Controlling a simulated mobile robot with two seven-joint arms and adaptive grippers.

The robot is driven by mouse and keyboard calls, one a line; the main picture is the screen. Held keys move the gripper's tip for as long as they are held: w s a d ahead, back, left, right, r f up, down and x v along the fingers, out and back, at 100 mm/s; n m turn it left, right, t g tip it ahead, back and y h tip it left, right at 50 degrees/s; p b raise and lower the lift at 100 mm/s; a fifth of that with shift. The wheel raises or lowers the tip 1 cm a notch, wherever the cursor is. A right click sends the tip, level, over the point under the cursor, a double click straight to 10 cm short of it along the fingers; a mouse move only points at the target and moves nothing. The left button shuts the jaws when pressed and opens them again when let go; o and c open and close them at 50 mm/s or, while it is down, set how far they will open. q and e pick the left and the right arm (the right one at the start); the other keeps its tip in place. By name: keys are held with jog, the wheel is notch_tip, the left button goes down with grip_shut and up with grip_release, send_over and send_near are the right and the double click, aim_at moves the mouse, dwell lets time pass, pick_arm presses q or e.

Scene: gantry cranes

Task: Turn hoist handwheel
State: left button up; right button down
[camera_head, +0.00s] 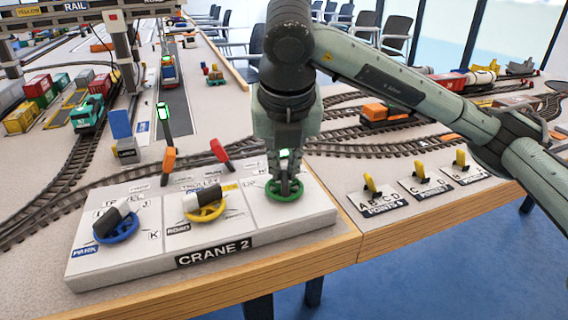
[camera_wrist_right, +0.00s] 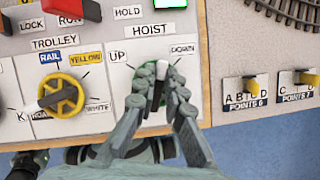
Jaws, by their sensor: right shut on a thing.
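The hoist handwheel is a green wheel (camera_head: 284,191) at the right end of the white CRANE 2 panel (camera_head: 170,257). In the right wrist view, part of its green rim (camera_wrist_right: 141,86) shows under the label HOIST, between UP and DOWN. My right gripper (camera_head: 284,182) points down from above onto the wheel's middle. In the right wrist view its two fingers (camera_wrist_right: 158,78) are closed on the hoist handwheel, with a dark piece between the tips. The fingers hide much of the wheel. My left gripper is not seen in the head view.
A yellow handwheel (camera_head: 204,208) and a blue handwheel (camera_head: 117,230) stand left on the same panel. Orange (camera_head: 169,160) and red (camera_head: 219,150) levers stand behind them. Yellow points levers (camera_head: 370,187) are to the right. Tracks and trains lie behind.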

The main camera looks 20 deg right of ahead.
jog(key=c, duration=1.6)
grip_release()
jog(key=v, duration=1.2)
jog(key=shift+s, duration=0.1)
